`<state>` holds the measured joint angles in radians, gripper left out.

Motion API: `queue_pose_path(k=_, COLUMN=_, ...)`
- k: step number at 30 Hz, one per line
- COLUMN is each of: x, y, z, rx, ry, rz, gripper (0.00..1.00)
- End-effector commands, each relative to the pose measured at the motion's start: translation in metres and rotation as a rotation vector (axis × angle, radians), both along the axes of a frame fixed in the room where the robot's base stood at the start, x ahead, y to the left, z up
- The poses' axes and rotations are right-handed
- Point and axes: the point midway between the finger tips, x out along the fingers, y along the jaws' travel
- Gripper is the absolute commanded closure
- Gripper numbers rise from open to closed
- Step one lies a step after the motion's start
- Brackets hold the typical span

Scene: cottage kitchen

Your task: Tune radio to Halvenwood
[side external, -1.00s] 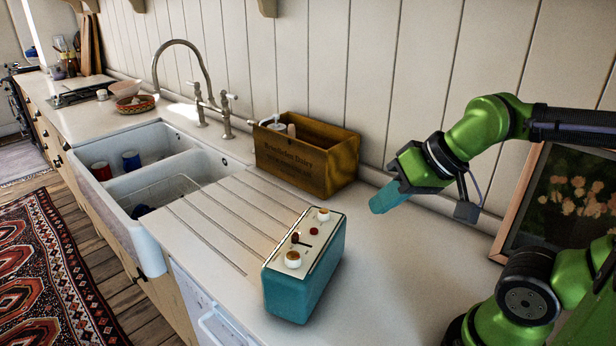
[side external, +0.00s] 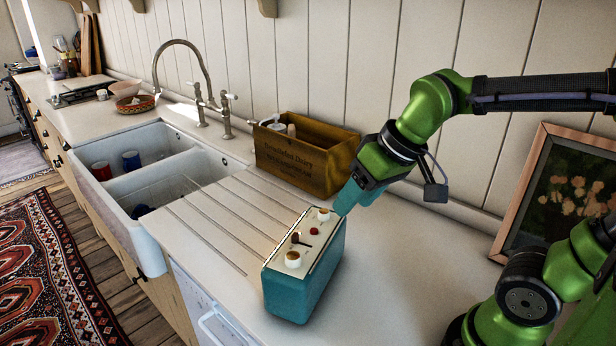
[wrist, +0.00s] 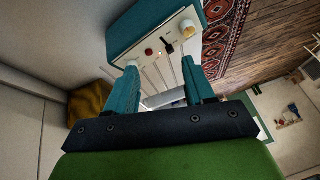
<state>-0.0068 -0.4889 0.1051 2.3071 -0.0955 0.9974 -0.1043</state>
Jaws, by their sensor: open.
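A teal radio (side external: 312,278) stands upright on the counter right of the sink's drainboard. Its pale top panel has a cream knob (side external: 293,259) at the near end, another cream knob (side external: 323,215) at the far end, and a red button (side external: 314,231) and a dark lever (side external: 297,240) between them. My gripper (side external: 347,198), with teal fingers, hangs just above and behind the far end of the radio. In the wrist view my gripper (wrist: 160,82) is open and empty, with the radio (wrist: 145,25) beyond its fingertips. Any station marking is too small to read.
A wooden crate (side external: 300,172) with bottles stands against the wall behind the drainboard. A framed flower picture (side external: 560,190) leans at the right. A double sink (side external: 150,225) lies left. The counter (side external: 400,270) right of the radio is clear.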

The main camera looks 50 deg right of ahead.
Motion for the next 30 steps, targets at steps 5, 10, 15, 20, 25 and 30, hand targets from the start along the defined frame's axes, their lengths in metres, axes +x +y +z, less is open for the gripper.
queue_pose_path(k=5, x=0.046, y=0.043, z=0.014, rx=-0.251, ry=0.148, rz=0.509, gripper=0.43)
queue_pose_path(k=10, x=0.072, y=0.074, z=0.033, rx=-0.405, ry=0.229, rz=1.000, gripper=0.43)
queue_pose_path(k=15, x=0.073, y=0.080, z=0.055, rx=-0.478, ry=0.239, rz=1.273, gripper=0.43)
queue_pose_path(k=20, x=0.067, y=0.078, z=0.055, rx=-0.489, ry=0.252, rz=1.369, gripper=0.43)
queue_pose_path(k=25, x=0.067, y=0.077, z=0.039, rx=-0.489, ry=0.254, rz=1.381, gripper=0.43)
queue_pose_path(k=30, x=0.069, y=0.076, z=0.005, rx=-0.489, ry=0.255, rz=1.379, gripper=0.43)
